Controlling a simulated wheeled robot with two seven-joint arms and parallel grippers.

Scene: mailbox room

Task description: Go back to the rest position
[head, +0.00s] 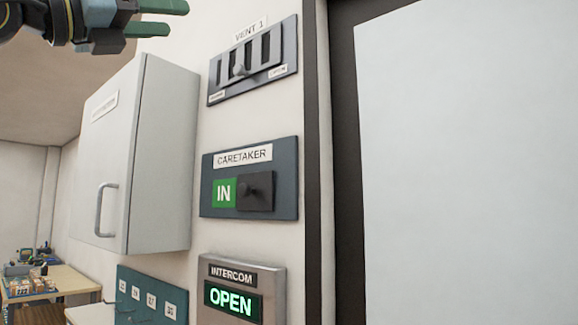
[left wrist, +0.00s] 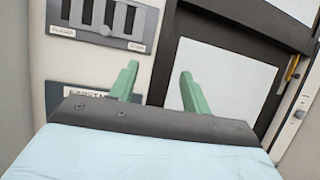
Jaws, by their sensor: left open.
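My left gripper (head: 165,18) is at the top left of the head view, with green fingers spread apart and nothing between them. It is in the air, left of the vent panel and above the white cabinet in the picture. In the left wrist view its two green fingers (left wrist: 158,92) also show apart and empty, with the vent panel and part of the caretaker panel behind them. My right gripper is not in either view.
The wall carries a vent panel (head: 285,82), a caretaker panel (head: 285,206) showing IN, and an intercom (head: 270,279) reading OPEN. A white cabinet (head: 160,160) juts out at left. A dark-framed door (head: 460,170) is at right. A cluttered table (head: 75,283) stands far left.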

